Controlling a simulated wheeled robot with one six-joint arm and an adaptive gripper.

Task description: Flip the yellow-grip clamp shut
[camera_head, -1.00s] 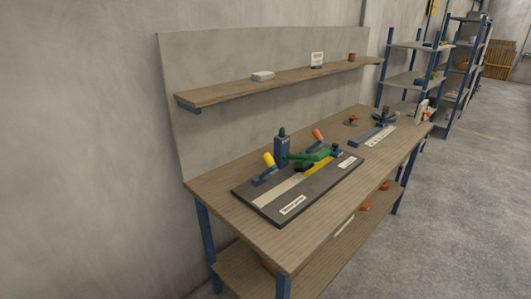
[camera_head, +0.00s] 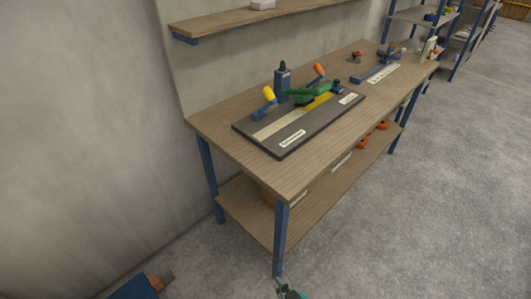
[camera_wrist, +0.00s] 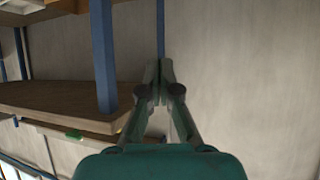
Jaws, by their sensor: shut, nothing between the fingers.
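The yellow-grip clamp (camera_head: 268,94) is at the left end of the dark board (camera_head: 285,151) on the workbench. Its yellow grip stands raised and tilted, with its blue base beside a pale strip on the board. My gripper (camera_head: 287,288) shows only partly at the bottom edge of the head view, well below and in front of the bench, far from the clamp. In the wrist view my gripper (camera_wrist: 160,68) has its fingertips together with nothing held. The clamp cannot be made out in the wrist view.
The wooden workbench (camera_head: 225,140) has blue legs and a lower shelf. Open concrete floor (camera_head: 400,220) lies to the right.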

